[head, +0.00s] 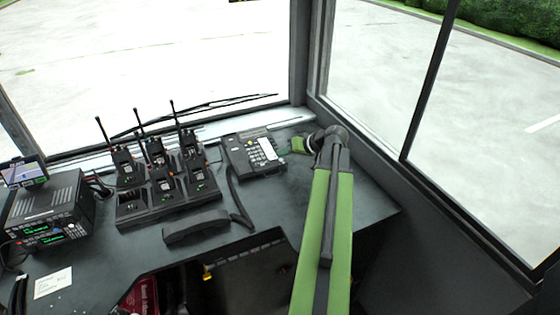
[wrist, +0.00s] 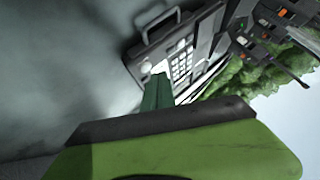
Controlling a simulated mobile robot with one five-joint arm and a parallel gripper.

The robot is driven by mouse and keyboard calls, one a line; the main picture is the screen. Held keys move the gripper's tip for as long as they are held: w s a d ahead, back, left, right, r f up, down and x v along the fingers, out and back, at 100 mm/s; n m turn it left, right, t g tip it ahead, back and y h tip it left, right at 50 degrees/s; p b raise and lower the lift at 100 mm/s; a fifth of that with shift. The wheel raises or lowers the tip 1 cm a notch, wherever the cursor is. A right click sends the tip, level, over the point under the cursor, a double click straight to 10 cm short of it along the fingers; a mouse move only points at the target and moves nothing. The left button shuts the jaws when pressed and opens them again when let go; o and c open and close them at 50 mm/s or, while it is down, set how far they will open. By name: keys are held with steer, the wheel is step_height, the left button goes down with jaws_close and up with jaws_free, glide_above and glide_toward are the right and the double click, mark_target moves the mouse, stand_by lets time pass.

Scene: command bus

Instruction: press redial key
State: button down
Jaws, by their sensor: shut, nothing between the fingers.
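A dark desk phone (head: 240,152) with a pale keypad panel sits on the desk, right of centre in the head view. The redial key cannot be told apart from the other keys. My gripper (head: 284,151) is at the phone's right side, with its green fingers shut and empty. In the wrist view the fingertips (wrist: 160,72) overlap the near edge of the key panel. I cannot tell whether they touch it.
A charger rack (head: 165,207) of several radios stands left of the phone. A radio console (head: 48,215) is at far left. Window frames bound the right side.

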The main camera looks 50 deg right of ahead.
steer(key=shift+f, duration=0.1)
steer(key=shift+f+b, duration=0.3)
steer(key=shift+b, duration=0.1)
steer(key=shift+f+b, duration=0.3)
stand_by(0.6)
steer(key=shift+r+p, duration=0.75)
steer(key=r+p, duration=0.5)
steer(key=shift+s+a, duration=0.1)
steer(key=shift+s, duration=0.3)
